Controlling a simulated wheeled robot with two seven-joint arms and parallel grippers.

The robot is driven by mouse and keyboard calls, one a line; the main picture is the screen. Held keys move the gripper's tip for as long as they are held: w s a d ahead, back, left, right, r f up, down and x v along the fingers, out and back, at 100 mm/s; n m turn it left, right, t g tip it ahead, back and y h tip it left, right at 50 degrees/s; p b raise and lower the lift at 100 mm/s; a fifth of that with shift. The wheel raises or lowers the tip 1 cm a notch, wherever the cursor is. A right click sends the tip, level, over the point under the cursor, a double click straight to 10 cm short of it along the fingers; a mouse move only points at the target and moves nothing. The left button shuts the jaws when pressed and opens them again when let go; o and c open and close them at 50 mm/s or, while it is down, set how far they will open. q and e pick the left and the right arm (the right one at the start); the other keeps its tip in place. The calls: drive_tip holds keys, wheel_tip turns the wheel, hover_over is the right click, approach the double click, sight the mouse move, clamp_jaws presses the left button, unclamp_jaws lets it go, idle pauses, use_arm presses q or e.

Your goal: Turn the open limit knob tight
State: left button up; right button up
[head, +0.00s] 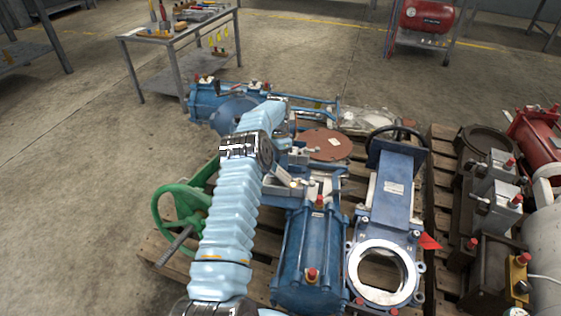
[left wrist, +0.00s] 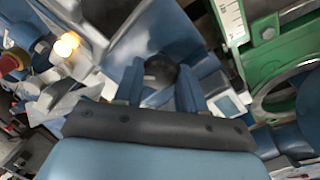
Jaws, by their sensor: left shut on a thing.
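My left arm reaches up the middle of the head view, and its hand (head: 281,122) is over the blue valve assemblies on the pallet. The fingertips are hard to make out there. In the left wrist view my left gripper (left wrist: 160,84) is shut on a dark rounded knob (left wrist: 160,70), with one finger on each side of it. The knob's lower part is hidden by the gripper, and its marking cannot be read. My right gripper is not in view.
Blue valves and cylinders (head: 310,262) crowd the pallet (head: 165,262). A green handwheel (head: 160,205) stands left of my arm. Another loaded pallet (head: 440,150) is at the right. A tool table (head: 178,38) stands behind. Floor at the left is clear.

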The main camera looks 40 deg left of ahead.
use_arm(q)
drive_tip(key=m, duration=0.4)
drive_tip(key=shift+m, duration=0.4)
drive_tip(key=shift+w+m+y, duration=0.1)
drive_tip(key=shift+m+y, duration=0.2)
drive_tip(key=shift+m, duration=2)
drive_tip(key=o, duration=0.8)
drive_tip(key=shift+g, duration=0.3)
drive_tip(key=shift+r, duration=0.1)
drive_tip(key=r, duration=0.3)
drive_tip(key=r+p, duration=0.1)
drive_tip(key=r, duration=0.1)
drive_tip(key=shift+w+a+r, duration=0.1)
drive_tip(key=shift+w, duration=0.3)
wheel_tip(320, 180, up, 2)
drive_tip(key=p, duration=0.4)
drive_tip(key=shift+a+p, duration=0.1)
drive_tip(key=shift+p, duration=0.3)
drive_tip(key=shift+r+p, duration=0.1)
drive_tip(key=shift+p, duration=0.55)
